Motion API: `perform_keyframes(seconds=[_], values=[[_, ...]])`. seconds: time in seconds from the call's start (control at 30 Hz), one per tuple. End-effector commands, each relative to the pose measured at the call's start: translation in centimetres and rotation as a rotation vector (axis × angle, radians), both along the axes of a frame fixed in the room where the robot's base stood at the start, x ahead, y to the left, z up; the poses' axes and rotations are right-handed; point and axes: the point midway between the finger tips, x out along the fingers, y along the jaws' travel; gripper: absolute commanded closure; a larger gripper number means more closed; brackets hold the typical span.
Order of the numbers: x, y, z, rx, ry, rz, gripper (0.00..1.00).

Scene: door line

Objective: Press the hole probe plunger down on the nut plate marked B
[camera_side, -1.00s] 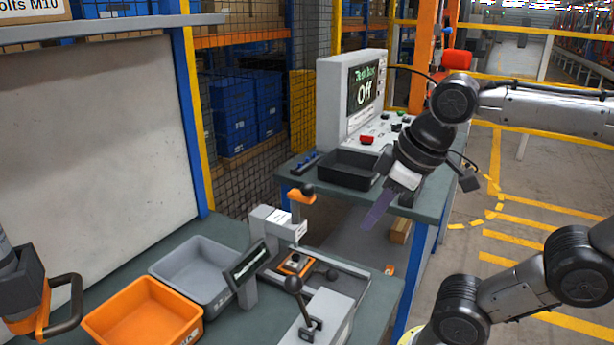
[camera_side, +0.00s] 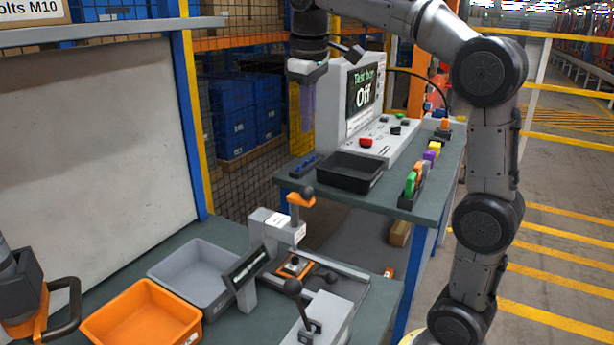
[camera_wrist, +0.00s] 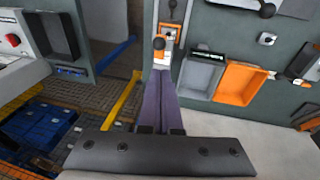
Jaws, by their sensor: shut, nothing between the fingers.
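The hole probe is a grey stand (camera_side: 268,228) on the green bench. Its plunger has a dark knob on an orange arm (camera_side: 301,199) and stands raised. Below and in front of it is an orange fixture with a small plate (camera_side: 294,265); I cannot read a letter B there. My gripper (camera_side: 306,130) is shut and empty, with purple fingers pointing down, well above the plunger in the side view. In the wrist view the fingers (camera_wrist: 160,75) point toward the plunger knob (camera_wrist: 159,43), which shows just past their tips, apart from them.
A grey bin (camera_side: 198,274) and an orange bin (camera_side: 140,318) stand left of the probe. A tilted display (camera_side: 245,265) and a black-knobbed lever (camera_side: 294,287) stand near it. Behind are a black tray (camera_side: 349,172) and a test console reading Off (camera_side: 364,92).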

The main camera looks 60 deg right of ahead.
Motion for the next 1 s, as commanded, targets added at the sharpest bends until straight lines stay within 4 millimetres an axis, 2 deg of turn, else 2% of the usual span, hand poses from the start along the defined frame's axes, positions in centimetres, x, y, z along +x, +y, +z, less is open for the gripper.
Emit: perform_keyframes(seconds=[0.4, 0.53, 0.67, 1.0], values=[[0.1, -0.3, -0.4, 0.002, 0.008, -0.008, 1.00], [0.1, -0.4, -1.2, 0.003, 0.011, -0.009, 1.00], [0.2, -0.7, -3.0, 0.004, 0.013, -0.009, 1.00], [1.0, -1.8, -9.5, 0.004, 0.013, -0.010, 1.00]])
